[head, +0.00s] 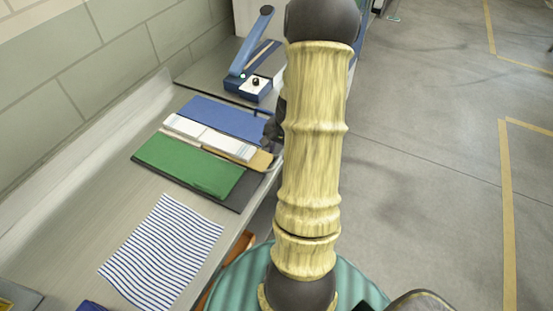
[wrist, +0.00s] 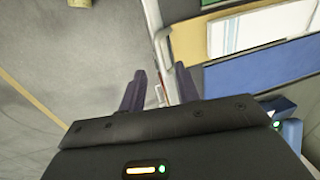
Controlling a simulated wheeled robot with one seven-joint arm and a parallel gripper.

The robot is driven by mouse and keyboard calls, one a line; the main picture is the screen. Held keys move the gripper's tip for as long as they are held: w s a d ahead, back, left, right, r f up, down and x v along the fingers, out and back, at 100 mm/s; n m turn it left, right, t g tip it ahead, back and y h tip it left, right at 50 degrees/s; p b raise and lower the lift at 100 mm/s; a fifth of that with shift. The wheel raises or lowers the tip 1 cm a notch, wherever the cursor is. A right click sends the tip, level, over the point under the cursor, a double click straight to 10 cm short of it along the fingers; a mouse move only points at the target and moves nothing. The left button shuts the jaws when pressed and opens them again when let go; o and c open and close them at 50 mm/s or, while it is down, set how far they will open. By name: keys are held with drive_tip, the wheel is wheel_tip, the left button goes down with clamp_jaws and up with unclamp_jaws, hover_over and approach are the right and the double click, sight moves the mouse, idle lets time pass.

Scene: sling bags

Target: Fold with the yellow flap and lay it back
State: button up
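The folding board lies on the bench, with a blue panel (head: 228,116) at the back and a green panel (head: 185,165) in front. A folded white cloth (head: 208,136) lies in the strip between them. The yellow flap (head: 261,159) lies flat at the right end of this strip, by the bench edge. In the wrist view the yellow flap (wrist: 187,44) is at upper middle, beside the blue panel (wrist: 258,68). My gripper (wrist: 160,92) is open, its dark fingers apart beside the board's right end. In the head view my arm hides most of it.
A striped cloth (head: 162,252) lies flat on the near bench. A blue lever device (head: 250,68) stands behind the board. A wall (head: 60,85) runs along the left. Open floor (head: 430,180) lies to the right.

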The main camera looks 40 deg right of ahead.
sight(276, 164)
drive_tip(key=f, duration=0.3)
drive_tip(key=w+f, duration=0.1)
drive_tip(key=f, duration=0.1)
drive_tip(key=shift+a+f+p, duration=0.2)
drive_tip(key=shift+f+p, duration=0.1)
drive_tip(key=shift+f, duration=0.05)
clamp_jaws()
